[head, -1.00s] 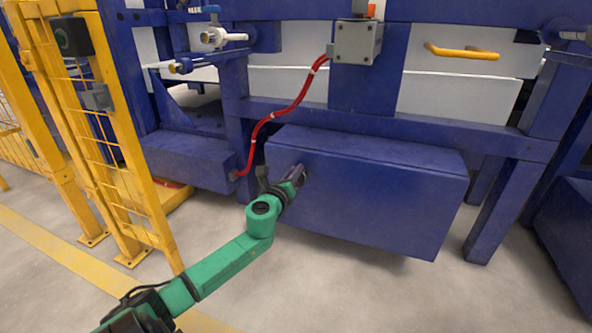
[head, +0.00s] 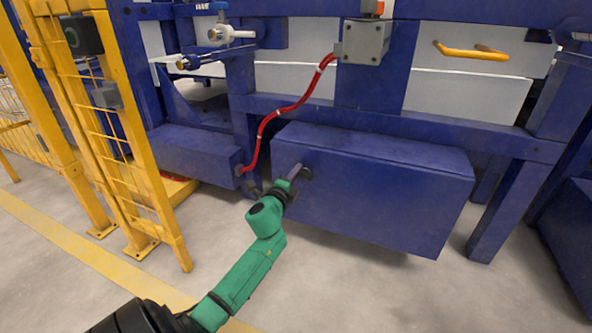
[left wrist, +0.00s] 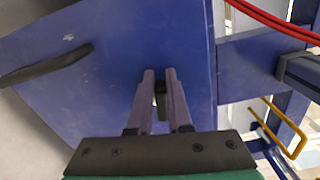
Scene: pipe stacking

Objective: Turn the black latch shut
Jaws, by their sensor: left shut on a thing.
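The blue box (head: 375,195) hangs low on the blue frame. My left gripper (head: 299,173) is at the left part of its front face. In the left wrist view its two fingers (left wrist: 159,76) are shut on the small black latch (left wrist: 161,98), which shows between them. In the head view the latch is mostly hidden by the gripper and only a dark bit shows at the fingertips. Its exact angle cannot be told. My right gripper is in neither view.
A dark bar handle (left wrist: 48,66) is on the box face in the left wrist view. A red cable (head: 272,117) runs down to the left of the box. A yellow fence (head: 125,140) stands at the left. The grey floor in front is clear.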

